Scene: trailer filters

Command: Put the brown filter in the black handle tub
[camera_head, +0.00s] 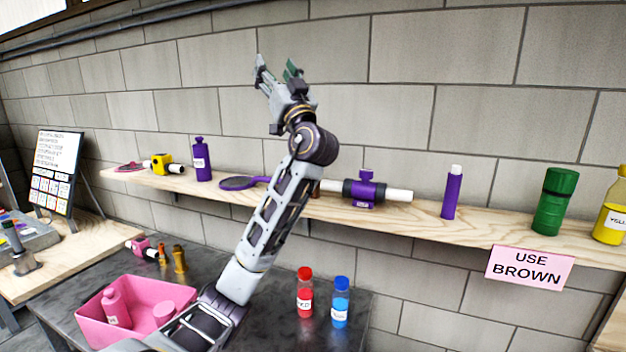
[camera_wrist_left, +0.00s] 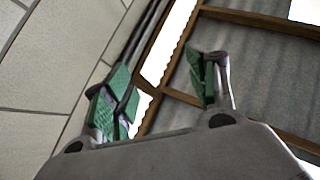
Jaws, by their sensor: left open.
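My left gripper (camera_head: 277,70) is raised high in front of the block wall, above the shelf, open and empty. In the left wrist view its green-padded fingers (camera_wrist_left: 162,88) are spread, with only wall and roof beyond. A small brown upright object (camera_head: 180,259) stands on the dark table behind the pink tub; I cannot tell whether it is the brown filter. Another brown bit (camera_head: 316,190) shows on the shelf, mostly hidden by my left arm. I cannot make out a tub with a black handle. My right gripper is not in view.
A pink tub (camera_head: 92,310) holds pink items. A red bottle (camera_head: 305,293) and a blue bottle (camera_head: 340,302) stand on the dark table. The wooden shelf (camera_head: 420,220) carries purple, green and yellow things. A pink sign (camera_head: 529,269) reads "USE BROWN".

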